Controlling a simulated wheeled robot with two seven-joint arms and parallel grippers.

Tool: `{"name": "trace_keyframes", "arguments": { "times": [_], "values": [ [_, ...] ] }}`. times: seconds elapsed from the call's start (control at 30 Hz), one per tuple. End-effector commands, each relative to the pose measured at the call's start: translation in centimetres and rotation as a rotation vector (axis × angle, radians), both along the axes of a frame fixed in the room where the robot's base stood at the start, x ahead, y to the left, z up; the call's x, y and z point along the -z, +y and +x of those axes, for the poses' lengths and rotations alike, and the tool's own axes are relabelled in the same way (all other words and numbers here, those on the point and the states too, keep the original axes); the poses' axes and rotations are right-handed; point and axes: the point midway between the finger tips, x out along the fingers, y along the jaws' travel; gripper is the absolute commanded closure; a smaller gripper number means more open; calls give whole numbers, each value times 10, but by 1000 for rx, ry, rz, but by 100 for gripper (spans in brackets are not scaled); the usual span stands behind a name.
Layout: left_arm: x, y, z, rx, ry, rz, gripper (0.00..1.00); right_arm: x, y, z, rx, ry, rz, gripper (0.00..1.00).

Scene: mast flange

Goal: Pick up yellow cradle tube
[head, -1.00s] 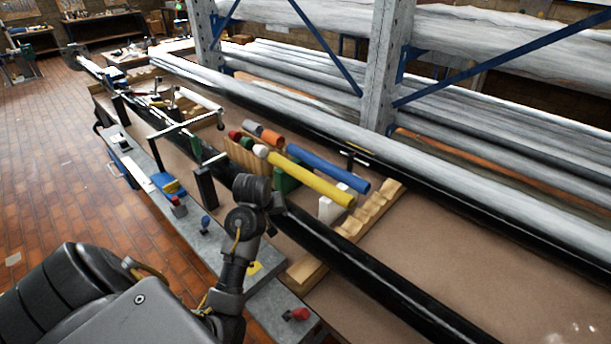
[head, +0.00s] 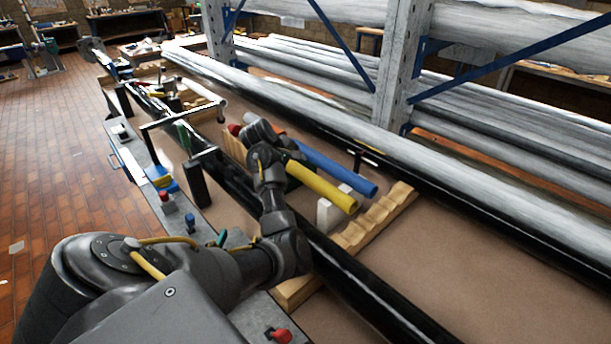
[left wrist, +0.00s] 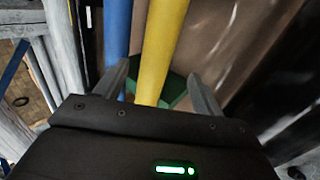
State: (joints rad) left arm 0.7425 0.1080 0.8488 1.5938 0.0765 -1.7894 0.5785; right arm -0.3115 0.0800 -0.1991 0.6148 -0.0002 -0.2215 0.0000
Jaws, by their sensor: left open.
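The yellow tube (head: 322,187) lies slanted in its cradle beside a blue tube (head: 340,170) in the head view. In the left wrist view the yellow tube (left wrist: 157,45) runs between the two fingers of my left gripper (left wrist: 160,80), which is open. I cannot tell whether the fingers touch it. In the head view my left wrist (head: 265,155) is over the tube's far end and hides that end and the fingertips. A green support (left wrist: 172,90) shows under the tube. My right gripper is out of view.
The blue tube (left wrist: 117,30) runs close alongside the left finger. A white block (head: 325,213) and a notched wooden rack (head: 375,222) stand near the tube's near end. A long black pole (head: 350,285) passes beneath my arm. Bare bench top lies at right.

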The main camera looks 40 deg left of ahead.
Motion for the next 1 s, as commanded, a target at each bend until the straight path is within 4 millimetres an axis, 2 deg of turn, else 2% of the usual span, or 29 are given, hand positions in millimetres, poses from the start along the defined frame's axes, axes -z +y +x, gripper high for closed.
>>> {"name": "trace_keyframes", "arguments": {
  "times": [0.1,0.2,0.37,0.53,0.7,0.97,1.0],
  "values": [
    [9,-1,8,2,0,0,31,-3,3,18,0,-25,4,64],
    [13,-2,10,2,0,2,31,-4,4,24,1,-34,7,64],
    [15,-3,15,5,0,1,31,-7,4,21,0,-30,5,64],
    [32,-6,32,7,2,-1,31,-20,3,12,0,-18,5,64],
    [50,-7,43,5,1,1,31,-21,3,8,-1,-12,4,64],
    [53,-7,45,4,0,3,31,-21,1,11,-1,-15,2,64],
    [53,-7,45,4,0,3,34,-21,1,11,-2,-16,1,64]
  ]
}}
